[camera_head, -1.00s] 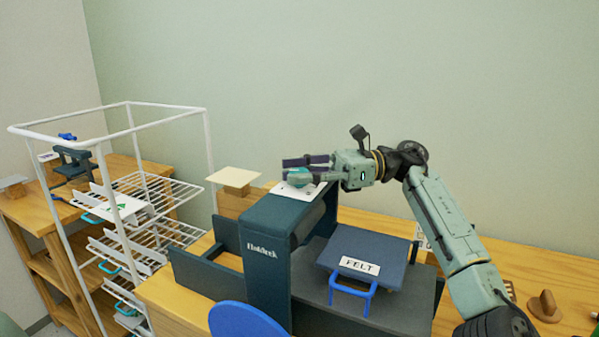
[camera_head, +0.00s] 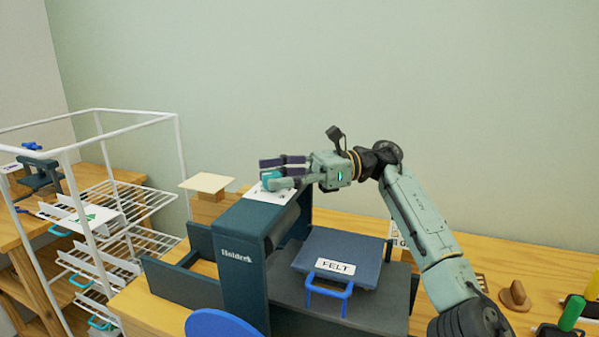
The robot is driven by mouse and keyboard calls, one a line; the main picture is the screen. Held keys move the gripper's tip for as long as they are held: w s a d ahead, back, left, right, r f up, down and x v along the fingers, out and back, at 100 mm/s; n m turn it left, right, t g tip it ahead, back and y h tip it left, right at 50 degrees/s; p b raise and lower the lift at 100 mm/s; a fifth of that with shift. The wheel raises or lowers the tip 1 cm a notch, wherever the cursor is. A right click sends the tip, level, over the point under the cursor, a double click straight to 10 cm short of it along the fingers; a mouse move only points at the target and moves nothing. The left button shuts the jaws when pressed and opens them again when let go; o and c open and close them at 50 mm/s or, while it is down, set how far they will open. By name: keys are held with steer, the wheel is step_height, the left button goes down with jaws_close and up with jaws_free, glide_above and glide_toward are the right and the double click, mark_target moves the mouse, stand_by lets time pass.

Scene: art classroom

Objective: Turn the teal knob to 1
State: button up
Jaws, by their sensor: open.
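The teal knob (camera_head: 271,178) sits on a white dial plate (camera_head: 260,193) on top of the dark blue press (camera_head: 243,262). My gripper (camera_head: 268,172) is open and comes in from the right, with its fingers at the knob. One dark finger shows above and behind the knob. A pale teal finger lies in front of it, covering part of the knob. I cannot tell whether the fingers touch it. The dial's numbers and the knob's pointing direction are too small and too hidden to read.
A blue block labelled FELT (camera_head: 340,255) with a blue handle lies on the press bed. A white wire rack (camera_head: 180,150) stands at left. A beige board (camera_head: 207,182) is behind the press. Wooden and green items (camera_head: 571,312) lie at right.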

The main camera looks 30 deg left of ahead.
steer(key=v, duration=1.1)
stand_by(0.4)
